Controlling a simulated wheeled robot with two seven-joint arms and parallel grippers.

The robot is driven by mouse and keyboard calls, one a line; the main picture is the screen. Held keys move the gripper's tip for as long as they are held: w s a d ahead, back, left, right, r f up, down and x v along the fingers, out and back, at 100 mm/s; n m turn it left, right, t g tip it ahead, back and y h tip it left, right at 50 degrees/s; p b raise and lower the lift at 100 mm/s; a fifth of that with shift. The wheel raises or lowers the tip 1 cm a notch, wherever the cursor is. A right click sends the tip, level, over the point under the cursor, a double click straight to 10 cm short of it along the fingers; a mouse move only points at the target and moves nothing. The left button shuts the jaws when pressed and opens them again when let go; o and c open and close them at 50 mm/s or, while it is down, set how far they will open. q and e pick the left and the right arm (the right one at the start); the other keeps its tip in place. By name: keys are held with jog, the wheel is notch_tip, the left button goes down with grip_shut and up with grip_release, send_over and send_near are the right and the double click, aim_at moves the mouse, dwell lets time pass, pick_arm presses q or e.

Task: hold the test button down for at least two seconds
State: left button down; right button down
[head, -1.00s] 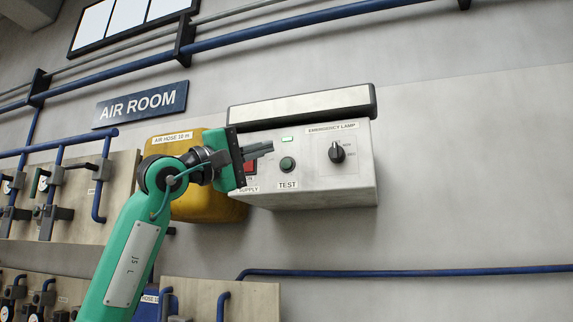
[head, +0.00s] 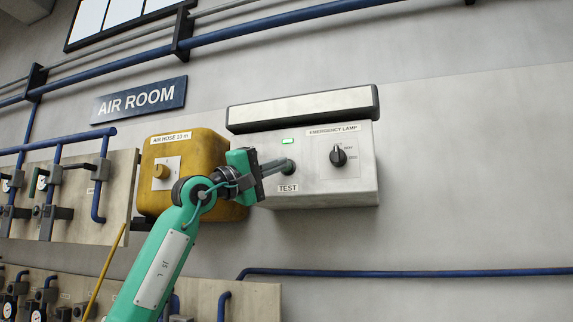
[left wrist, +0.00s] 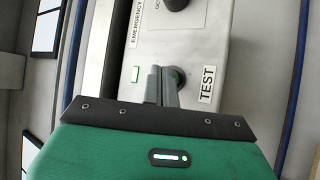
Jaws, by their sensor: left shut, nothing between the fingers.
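The test button (head: 288,166) is a dark green round button on the front of the white emergency lamp box (head: 310,190), above the TEST label (head: 288,188). My left gripper (head: 284,163) is shut and empty, with its fingertips at the button. In the left wrist view the closed fingers (left wrist: 163,85) reach up to the button (left wrist: 178,76) and hide part of it. They look to be touching it, but how far it is pressed I cannot tell. A small green light (head: 288,141) above the button is lit. My right gripper is not in view.
A dark rotary knob (head: 338,156) is on the right of the box front. A yellow air hose case (head: 165,200) hangs left of the box. Valve boards with blue pipes (head: 100,190) are further left. The wall right of the box is clear.

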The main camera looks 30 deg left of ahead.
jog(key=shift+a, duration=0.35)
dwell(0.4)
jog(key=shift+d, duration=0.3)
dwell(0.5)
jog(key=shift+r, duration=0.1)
pick_arm(q)
jog(key=shift+w+a+p, duration=0.1)
jog(key=shift+w+p, duration=0.25)
jog(key=shift+w, duration=0.05)
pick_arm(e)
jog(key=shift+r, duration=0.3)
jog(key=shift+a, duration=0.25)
pick_arm(q)
jog(key=shift+w+a+p, duration=0.15)
jog(key=shift+w+p, duration=0.3)
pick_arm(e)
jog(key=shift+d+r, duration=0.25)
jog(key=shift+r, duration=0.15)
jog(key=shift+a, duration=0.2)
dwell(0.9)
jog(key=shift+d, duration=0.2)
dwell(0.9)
